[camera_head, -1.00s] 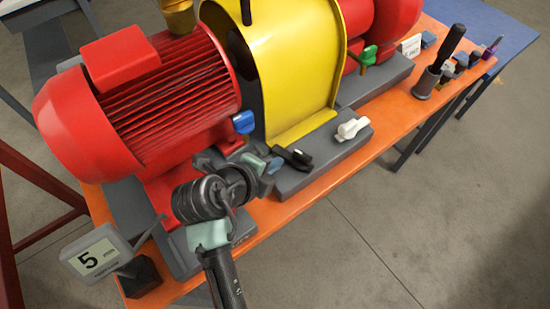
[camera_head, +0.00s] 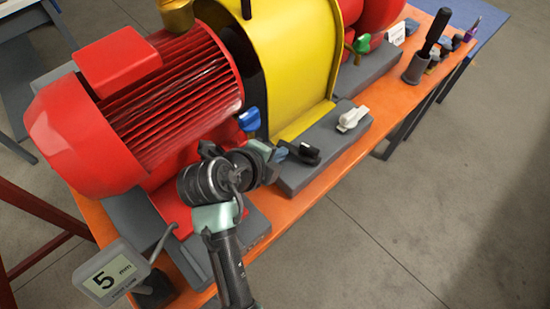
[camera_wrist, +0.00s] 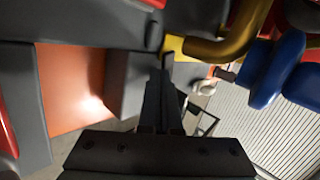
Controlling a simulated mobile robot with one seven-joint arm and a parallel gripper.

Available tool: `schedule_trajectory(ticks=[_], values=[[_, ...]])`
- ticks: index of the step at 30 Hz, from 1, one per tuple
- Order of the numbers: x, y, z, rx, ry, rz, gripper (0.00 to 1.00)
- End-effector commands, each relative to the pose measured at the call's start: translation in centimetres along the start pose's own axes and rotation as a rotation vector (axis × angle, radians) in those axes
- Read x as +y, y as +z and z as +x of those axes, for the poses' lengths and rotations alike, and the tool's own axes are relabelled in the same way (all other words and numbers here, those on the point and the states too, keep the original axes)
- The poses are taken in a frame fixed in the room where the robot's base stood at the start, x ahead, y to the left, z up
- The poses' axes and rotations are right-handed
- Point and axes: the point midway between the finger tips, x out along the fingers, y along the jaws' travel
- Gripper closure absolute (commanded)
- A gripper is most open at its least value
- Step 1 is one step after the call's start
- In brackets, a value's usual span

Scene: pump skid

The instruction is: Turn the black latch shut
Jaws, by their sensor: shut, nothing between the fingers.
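The black latch (camera_head: 304,153) sits on the grey base block in front of the yellow guard in the head view. My gripper (camera_head: 281,154) is shut and empty, with its tip right at the latch's left end. I cannot tell whether they touch. In the wrist view, my shut fingers (camera_wrist: 167,62) point away along the grey block, and I cannot make out the black latch, which may be hidden by them.
A white latch (camera_head: 352,119) stands farther right on the same block. A blue handle (camera_head: 249,119) is close behind my wrist; it looms at the right of the wrist view (camera_wrist: 278,70). The yellow guard (camera_head: 290,70) and red motor (camera_head: 130,110) rise behind. The front right is open floor.

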Motion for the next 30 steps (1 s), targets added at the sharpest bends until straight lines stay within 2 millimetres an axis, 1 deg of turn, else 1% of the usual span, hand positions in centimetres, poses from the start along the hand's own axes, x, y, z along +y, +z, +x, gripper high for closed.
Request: schedule_trajectory(ticks=[2, 5, 17, 20, 23, 26, 30], values=[[0.0, 0.2, 0.6, 0.001, -0.002, 0.004, 1.00], [-0.4, 0.5, 0.8, 0.002, -0.001, 0.002, 1.00], [-0.6, 0.6, 0.6, 0.002, 0.000, 0.001, 1.00], [-0.7, 0.7, 0.2, 0.000, -0.001, 0.001, 1.00], [-0.7, 0.7, -1.0, -0.002, -0.001, 0.000, 1.00], [-0.7, 0.7, -2.9, -0.003, -0.003, 0.001, 1.00], [-0.7, 0.7, -6.1, -0.004, -0.002, 0.001, 1.00]])
